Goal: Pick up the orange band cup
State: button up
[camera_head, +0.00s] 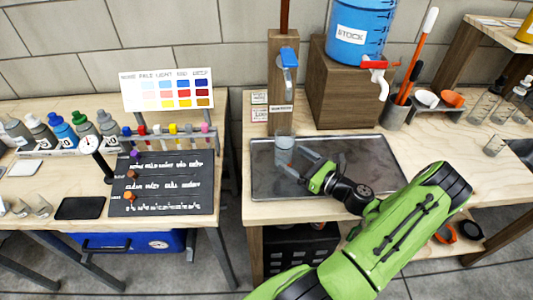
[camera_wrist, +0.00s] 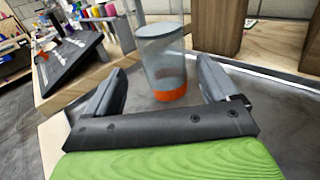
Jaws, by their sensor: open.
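The orange band cup (camera_wrist: 163,66) is a clear, upright cup with an orange band at its base, seen in the wrist view. It stands in the grey metal tray, and in the head view (camera_head: 284,150) it is under the wooden post with the blue-handled tap, where its orange band is hard to make out. My gripper (camera_head: 304,162) is open, and its two fingers point toward the cup. In the wrist view the fingers (camera_wrist: 164,82) are spread to the left and right of the cup's lower part. I see gaps between the fingers and the cup.
The grey tray (camera_head: 345,185) lies on the right bench. A wooden block (camera_head: 345,95) bearing a blue stock bucket (camera_head: 358,35) stands behind it. The tap (camera_head: 289,65) hangs over the cup. A black board (camera_head: 150,198) lies on the left bench, across a gap.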

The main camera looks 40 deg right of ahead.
aim_at(279, 147)
jog(key=shift+w, duration=0.1)
jog(key=w, duration=0.2)
jog(key=w+b, duration=0.1)
jog(key=w, duration=0.1)
jog(key=w+a, duration=0.1)
jog(key=w, duration=0.2)
jog(key=shift+r, duration=0.25)
jog(key=c, duration=1.3)
jog(key=shift+r, duration=0.15)
notch_tip(279, 147, up, 10)
jog(key=p, duration=0.3)
jog(key=shift+f, duration=0.2)
